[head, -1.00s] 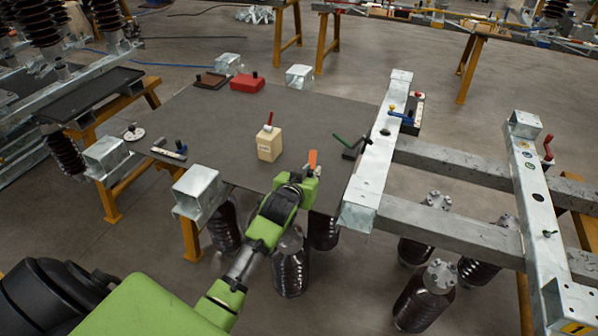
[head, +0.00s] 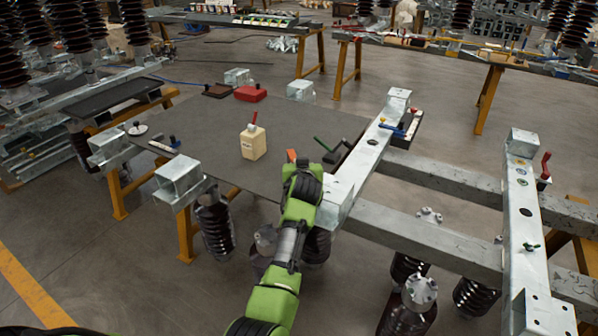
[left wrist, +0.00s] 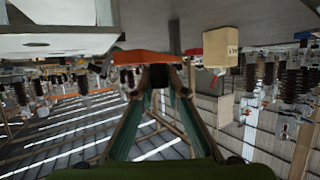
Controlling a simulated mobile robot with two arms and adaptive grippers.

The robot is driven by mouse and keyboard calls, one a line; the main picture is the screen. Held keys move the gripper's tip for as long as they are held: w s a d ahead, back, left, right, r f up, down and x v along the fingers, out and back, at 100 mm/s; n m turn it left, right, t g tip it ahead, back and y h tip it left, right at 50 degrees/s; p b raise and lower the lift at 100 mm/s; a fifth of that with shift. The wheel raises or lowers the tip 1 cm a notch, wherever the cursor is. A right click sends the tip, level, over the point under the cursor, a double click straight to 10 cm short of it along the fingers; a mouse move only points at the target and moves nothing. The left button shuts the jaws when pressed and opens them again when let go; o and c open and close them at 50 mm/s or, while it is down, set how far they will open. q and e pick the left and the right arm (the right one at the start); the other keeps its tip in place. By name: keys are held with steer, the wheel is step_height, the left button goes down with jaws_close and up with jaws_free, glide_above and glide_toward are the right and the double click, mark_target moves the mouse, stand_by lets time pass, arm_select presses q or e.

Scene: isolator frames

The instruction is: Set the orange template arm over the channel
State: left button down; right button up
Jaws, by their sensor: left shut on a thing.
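My left gripper (head: 301,168) is over the near right part of the dark table plate, beside the near end of a galvanised steel channel (head: 372,152). An orange piece, the template arm (head: 291,155), shows just beyond the gripper in the head view. In the left wrist view the two fingers (left wrist: 158,76) are closed on the orange arm (left wrist: 135,57), which lies crosswise at their tips. The gripper's wrist hides most of the arm in the head view. A pale metal part (left wrist: 60,45) is close by in the wrist view. My right gripper is not in view.
Concrete-grey crossbeams (head: 440,180) run right to a second channel (head: 525,220).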

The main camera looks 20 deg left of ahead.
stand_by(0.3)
arm_select(q)
steer(key=c, duration=2)
jaws_free()
step_height(320, 180, up, 10)
